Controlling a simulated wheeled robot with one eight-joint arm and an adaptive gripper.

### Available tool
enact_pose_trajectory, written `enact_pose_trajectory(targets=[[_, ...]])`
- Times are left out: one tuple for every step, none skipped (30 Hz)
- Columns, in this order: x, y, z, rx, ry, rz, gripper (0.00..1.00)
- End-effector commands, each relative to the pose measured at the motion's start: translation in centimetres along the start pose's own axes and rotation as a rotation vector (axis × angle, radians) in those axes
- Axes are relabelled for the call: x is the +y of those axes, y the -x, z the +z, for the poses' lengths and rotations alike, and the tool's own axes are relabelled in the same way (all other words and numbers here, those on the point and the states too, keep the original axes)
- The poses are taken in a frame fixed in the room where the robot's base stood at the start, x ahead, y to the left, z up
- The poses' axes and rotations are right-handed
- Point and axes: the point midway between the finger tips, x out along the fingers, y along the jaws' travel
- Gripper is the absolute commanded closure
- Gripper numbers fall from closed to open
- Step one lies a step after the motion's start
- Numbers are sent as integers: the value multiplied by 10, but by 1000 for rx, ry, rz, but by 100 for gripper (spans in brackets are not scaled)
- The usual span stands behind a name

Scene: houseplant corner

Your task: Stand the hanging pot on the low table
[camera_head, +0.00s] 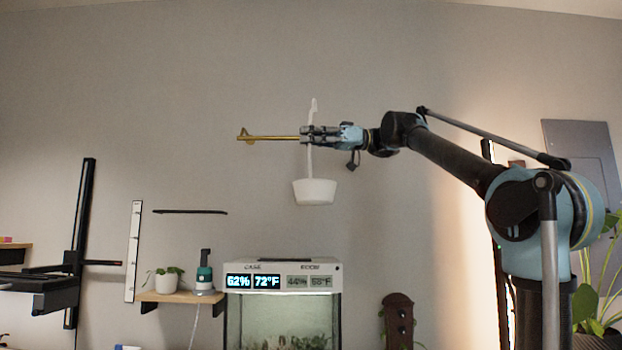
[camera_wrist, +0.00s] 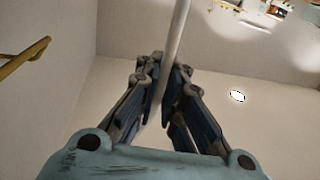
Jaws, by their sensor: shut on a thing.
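The white hanging pot (camera_head: 314,191) hangs upright in the air below my gripper in the head view. Its thin white hanger rises from the pot, past the gripper, to a hooked tip above. My gripper (camera_head: 308,135) is shut on the hanger. In the wrist view my gripper (camera_wrist: 163,95) has the pale hanger (camera_wrist: 179,35) between its fingers. A brass wall hook (camera_head: 268,137) shows just left of the fingers, and also at the left of the wrist view (camera_wrist: 25,57). The hanger's tip looks clear of the hook. I cannot make out the low table.
A glass case (camera_head: 283,267) with a lit display stands below the pot. A wooden shelf (camera_head: 180,297) to its left holds a small potted plant (camera_head: 164,277) and a teal-grey bottle (camera_head: 204,270). A large leafy plant (camera_head: 598,290) is at the right.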

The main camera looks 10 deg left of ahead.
Motion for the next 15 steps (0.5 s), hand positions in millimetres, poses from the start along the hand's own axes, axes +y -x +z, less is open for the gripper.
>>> enact_pose_trajectory(targets=[[11, 2, 0, 0, 0, 1, 100], [16, 4, 0, 0, 0, 1, 100], [23, 5, 0, 0, 0, 0, 100], [28, 6, 0, 0, 0, 0, 100], [33, 7, 0, 0, 0, 0, 100], [40, 8, 0, 0, 0, 0, 100], [45, 9, 0, 0, 0, 0, 100], [50, 10, 0, 0, 0, 0, 100], [57, 11, 0, 0, 0, 0, 100], [62, 12, 0, 0, 0, 0, 100], [67, 14, 1, 0, 0, 1, 100], [73, 15, 0, 0, 0, 1, 100], [78, 16, 0, 0, 0, 1, 100], [82, 17, 0, 0, 0, 1, 100], [88, 18, 0, 0, 0, 1, 100]])
